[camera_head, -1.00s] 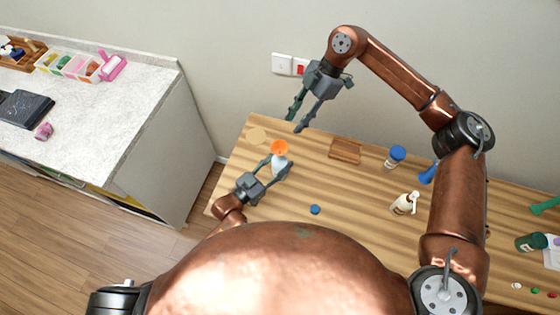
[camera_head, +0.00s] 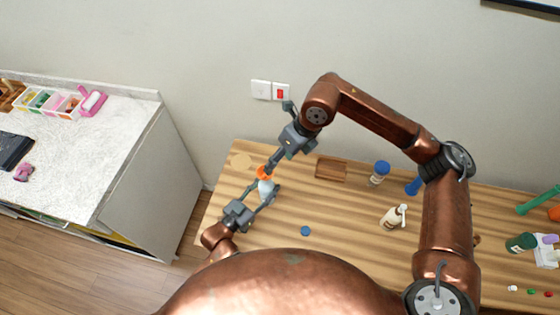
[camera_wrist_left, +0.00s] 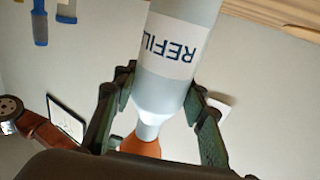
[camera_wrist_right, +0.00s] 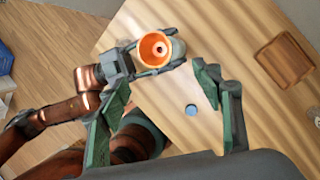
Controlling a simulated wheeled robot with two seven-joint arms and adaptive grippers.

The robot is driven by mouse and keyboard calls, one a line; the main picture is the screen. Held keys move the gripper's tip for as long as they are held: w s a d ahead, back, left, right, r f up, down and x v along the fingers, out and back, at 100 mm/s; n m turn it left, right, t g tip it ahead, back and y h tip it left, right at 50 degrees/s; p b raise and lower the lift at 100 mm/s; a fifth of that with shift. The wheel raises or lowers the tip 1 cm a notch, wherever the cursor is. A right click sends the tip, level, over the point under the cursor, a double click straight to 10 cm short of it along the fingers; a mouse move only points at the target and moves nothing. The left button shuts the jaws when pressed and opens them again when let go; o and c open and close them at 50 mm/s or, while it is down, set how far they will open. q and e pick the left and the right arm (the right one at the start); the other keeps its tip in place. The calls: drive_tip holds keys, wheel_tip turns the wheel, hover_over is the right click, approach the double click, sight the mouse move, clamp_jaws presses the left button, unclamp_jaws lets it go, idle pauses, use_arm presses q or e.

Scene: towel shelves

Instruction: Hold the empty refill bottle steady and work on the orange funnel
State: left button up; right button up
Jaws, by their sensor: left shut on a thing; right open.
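The refill bottle (camera_head: 266,187) is pale grey-blue and stands near the left end of the wooden table. Its REFILL label shows in the left wrist view (camera_wrist_left: 170,45). My left gripper (camera_head: 261,194) is shut on the bottle, one finger on each side. The orange funnel (camera_head: 262,172) sits at the bottle's mouth. In the right wrist view the funnel (camera_wrist_right: 155,50) shows its open bowl from above. My right gripper (camera_wrist_right: 165,82) is open above the funnel, which shows beyond and between its fingertips. Whether a finger touches it, I cannot tell.
A blue cap (camera_head: 305,231) lies on the table (camera_head: 340,210). A wooden tray (camera_head: 331,169), a blue-lidded jar (camera_head: 379,173) and a pump bottle (camera_head: 393,217) stand to the right. The wall is close behind. A white counter (camera_head: 95,150) is at the left.

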sight(265, 176)
drive_tip(key=a+f+n, duration=0.1)
drive_tip(key=f, duration=0.2)
drive_tip(key=w+a+f+n, duration=0.1)
drive_tip(key=f+n, duration=0.1)
drive_tip(key=f, duration=0.2)
drive_tip(key=a+f+n+t, duration=0.1)
drive_tip(key=a+f, duration=0.1)
drive_tip(key=f, duration=0.2)
drive_tip(key=shift+w+a+n, duration=0.1)
drive_tip(key=shift+w+n, duration=0.15)
drive_tip(key=shift+n, duration=0.15)
drive_tip(key=shift+c, duration=0.3)
drive_tip(key=c, duration=1.2)
drive_tip(key=shift+c, duration=0.2)
drive_tip(key=shift+r, duration=0.15)
drive_tip(key=shift+r, duration=2.7)
